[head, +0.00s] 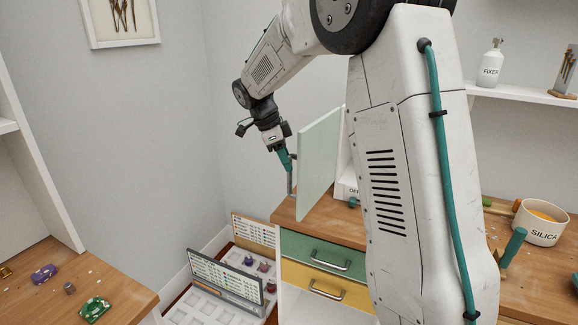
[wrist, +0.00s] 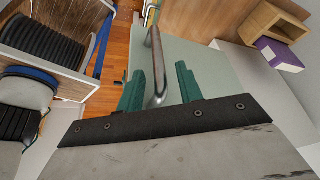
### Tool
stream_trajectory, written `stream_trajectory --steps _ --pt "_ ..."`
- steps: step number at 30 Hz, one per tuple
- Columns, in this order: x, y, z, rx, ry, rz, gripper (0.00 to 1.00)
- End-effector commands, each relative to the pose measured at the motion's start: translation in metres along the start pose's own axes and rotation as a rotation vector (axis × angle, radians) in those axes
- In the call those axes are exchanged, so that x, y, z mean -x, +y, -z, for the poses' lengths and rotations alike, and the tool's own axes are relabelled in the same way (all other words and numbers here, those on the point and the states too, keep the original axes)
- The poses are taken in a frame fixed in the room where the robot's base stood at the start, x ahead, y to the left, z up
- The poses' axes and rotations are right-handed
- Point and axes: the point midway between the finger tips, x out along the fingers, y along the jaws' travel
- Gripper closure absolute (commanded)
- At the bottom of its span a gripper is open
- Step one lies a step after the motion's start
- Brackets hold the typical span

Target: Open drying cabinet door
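The drying cabinet door is a pale green translucent panel (head: 319,165) standing upright above the wooden worktop, apparently swung outward. It also fills the middle of the wrist view (wrist: 208,62). Its grey metal bar handle (head: 291,183) is on the door's left side. In the wrist view the handle (wrist: 157,62) runs between the two green fingers of my gripper (wrist: 160,88), with a gap on both sides. My gripper (head: 288,160) is open around the handle, not clamped on it. The cabinet body is mostly hidden behind my arm.
Green (head: 320,254) and yellow (head: 318,282) drawers with handles are below the worktop (head: 325,232). Sample trays (head: 225,285) stand low to their left. A left bench (head: 40,262) holds small pieces. A SILICA tub (head: 539,224) stands right. Open space lies left of the door.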

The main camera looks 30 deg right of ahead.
Motion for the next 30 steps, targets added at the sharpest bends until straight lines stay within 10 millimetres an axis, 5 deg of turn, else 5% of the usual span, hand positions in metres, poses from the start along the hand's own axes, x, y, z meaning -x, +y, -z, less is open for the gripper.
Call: stream_trajectory --steps 9,30 --pt "0.046 -0.001 0.000 -0.002 -0.001 0.001 0.64" --pt "0.050 -0.001 0.001 0.069 -0.001 0.001 0.64"
